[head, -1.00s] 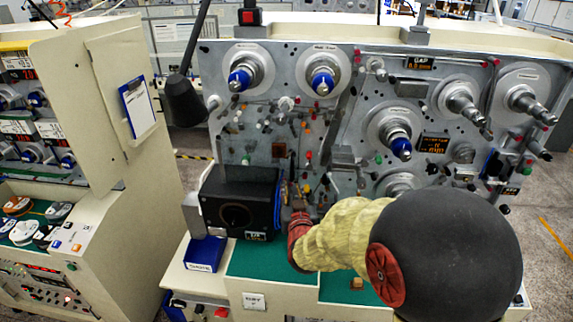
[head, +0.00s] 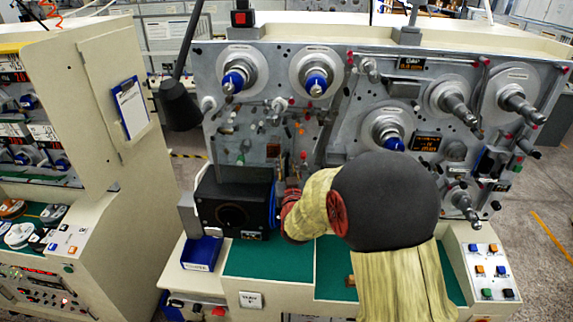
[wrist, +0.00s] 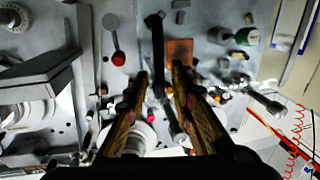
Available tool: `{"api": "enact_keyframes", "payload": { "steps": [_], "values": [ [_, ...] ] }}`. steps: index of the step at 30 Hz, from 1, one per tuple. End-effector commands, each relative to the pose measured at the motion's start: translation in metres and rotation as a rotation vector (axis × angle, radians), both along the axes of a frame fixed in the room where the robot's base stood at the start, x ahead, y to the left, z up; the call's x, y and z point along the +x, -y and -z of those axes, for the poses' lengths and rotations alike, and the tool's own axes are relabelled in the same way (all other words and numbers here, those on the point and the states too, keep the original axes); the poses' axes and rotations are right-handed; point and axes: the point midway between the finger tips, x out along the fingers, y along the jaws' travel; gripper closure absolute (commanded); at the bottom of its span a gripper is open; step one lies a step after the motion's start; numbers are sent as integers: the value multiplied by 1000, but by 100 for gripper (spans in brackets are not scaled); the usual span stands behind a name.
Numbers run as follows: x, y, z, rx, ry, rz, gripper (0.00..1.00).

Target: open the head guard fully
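A black box-shaped unit (head: 234,208) with a round dark front and a blue right edge (head: 275,207) stands on the green bench top, below the spindle panel. I cannot tell for sure which part is the head guard. My gripper (head: 287,172) is just right of this unit, mostly hidden by my red-cuffed wrist. In the wrist view my gripper (wrist: 160,72) shows two fingers apart. A thin dark bar (wrist: 157,50) shows between them, with gaps on both sides; I cannot tell its depth.
The panel carries several spindles, two with blue tips (head: 233,82) above the box, plus small knobs. A blue tray (head: 202,252) sits at the box's front left. A black lamp (head: 180,105) hangs at the panel's left. The green bench top (head: 262,262) is mostly clear.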

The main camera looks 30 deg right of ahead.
Motion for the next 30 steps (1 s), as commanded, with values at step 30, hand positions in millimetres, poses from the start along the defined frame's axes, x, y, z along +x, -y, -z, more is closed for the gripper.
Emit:
{"api": "enact_keyframes", "payload": {
  "steps": [30],
  "values": [
    [1,0,0,0,-1,-1,100]
  ]
}}
